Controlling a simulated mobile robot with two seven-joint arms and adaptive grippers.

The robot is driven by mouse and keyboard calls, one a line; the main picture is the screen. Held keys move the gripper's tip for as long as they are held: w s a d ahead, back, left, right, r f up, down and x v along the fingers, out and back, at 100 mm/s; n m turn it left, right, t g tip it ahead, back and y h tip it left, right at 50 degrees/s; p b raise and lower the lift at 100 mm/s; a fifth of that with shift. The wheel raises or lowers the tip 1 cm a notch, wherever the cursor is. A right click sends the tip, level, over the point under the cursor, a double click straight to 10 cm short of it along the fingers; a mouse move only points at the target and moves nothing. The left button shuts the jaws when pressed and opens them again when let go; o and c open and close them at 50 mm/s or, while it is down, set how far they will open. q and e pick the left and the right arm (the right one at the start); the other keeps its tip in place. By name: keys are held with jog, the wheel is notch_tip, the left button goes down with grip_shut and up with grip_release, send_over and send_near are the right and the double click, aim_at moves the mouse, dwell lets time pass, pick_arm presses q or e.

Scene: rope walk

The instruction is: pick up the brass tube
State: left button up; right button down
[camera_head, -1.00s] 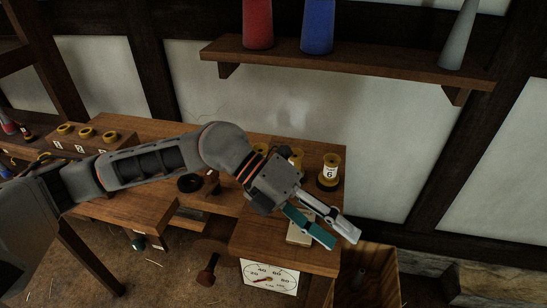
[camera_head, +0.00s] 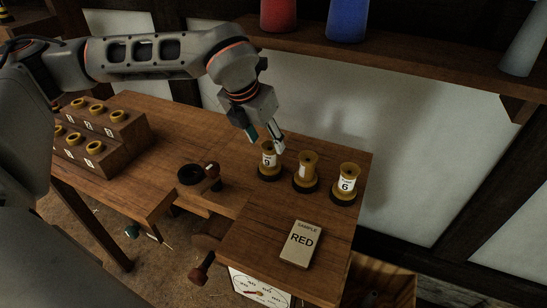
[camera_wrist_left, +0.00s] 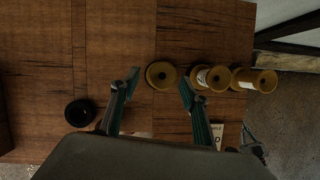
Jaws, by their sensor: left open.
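Three brass tubes on dark round bases stand upright in a row at the bench's back right. The left tube (camera_head: 268,161) has a label that reads 9, the middle one (camera_head: 305,172) shows a partly turned label, and the right one (camera_head: 345,186) reads 6. My left gripper (camera_head: 266,139) is open and points down just above the left tube. In the left wrist view, the ring-shaped top of one tube (camera_wrist_left: 161,75) lies between the open fingertips (camera_wrist_left: 159,83), with two other tubes (camera_wrist_left: 211,78) to the right.
The bench (camera_head: 265,215) holds a card reading SAMPLE RED (camera_head: 302,244) and a black ring (camera_head: 191,174). A wooden rack (camera_head: 120,135) with several brass tubes stands at left. A shelf (camera_head: 400,61) with coloured cones runs above the bench.

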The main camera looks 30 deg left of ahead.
aim_at(270, 154)
pick_arm(q)
jog(key=x, duration=0.3)
jog(key=s+x, duration=0.1)
jog(key=x, duration=0.1)
jog(key=shift+w+d+f, duration=0.1)
jog(key=shift+d+f, duration=0.05)
jog(key=shift+f, duration=0.2)
jog(key=shift+w+f, duration=0.2)
jog(key=shift+f, duration=0.25)
jog(key=shift+r, duration=0.1)
jog(key=c, duration=1.3)
